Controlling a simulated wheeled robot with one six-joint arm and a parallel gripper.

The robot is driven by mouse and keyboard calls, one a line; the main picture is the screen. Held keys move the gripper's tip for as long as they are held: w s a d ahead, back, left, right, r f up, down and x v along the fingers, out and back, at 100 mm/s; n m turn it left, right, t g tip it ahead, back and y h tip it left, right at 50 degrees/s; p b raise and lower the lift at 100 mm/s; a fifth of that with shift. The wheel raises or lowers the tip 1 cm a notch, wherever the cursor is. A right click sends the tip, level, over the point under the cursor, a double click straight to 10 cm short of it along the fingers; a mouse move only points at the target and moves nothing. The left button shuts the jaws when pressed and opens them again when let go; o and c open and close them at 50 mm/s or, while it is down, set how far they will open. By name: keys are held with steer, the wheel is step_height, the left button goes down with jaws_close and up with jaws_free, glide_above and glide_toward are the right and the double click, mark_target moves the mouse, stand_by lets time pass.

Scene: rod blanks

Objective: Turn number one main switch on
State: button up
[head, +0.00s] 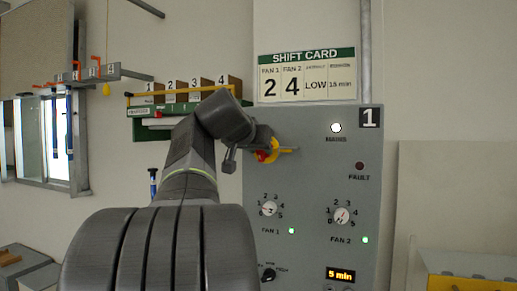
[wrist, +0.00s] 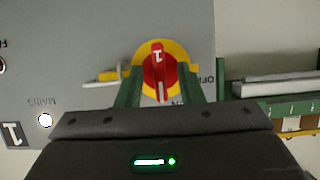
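The main switch of panel 1 is a red handle (wrist: 159,72) on a yellow disc (wrist: 147,50). In the wrist view the handle stands upright, its white-marked lower end toward partly hidden lettering that seems to read ON; OFF is to the right. In the head view the switch (head: 266,156) is partly hidden by my gripper (head: 262,143). My gripper (wrist: 161,88) has its green fingers apart on either side of the handle, with gaps visible. The MAINS lamp (head: 336,127) is lit white and also shows in the wrist view (wrist: 45,120).
A yellow piece with a pale bar (wrist: 107,76) sticks out beside the left finger. The grey panel (head: 312,185) carries two fan dials, lit green lamps, a dark FAULT lamp and a "5 min" display. A shift card (head: 306,75) hangs above; a green rack (head: 190,108) is left.

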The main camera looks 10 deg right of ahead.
steer(key=v, duration=1.3)
steer(key=shift+s+a+b, duration=0.25)
steer(key=shift+s+b, duration=0.05)
steer(key=shift+b, duration=0.05)
steer(key=shift+w, duration=0.1)
steer(key=x, duration=1.3)
steer(key=shift+w+d+p, duration=0.2)
steer(key=shift+d+p, duration=0.05)
steer(key=shift+p, duration=0.15)
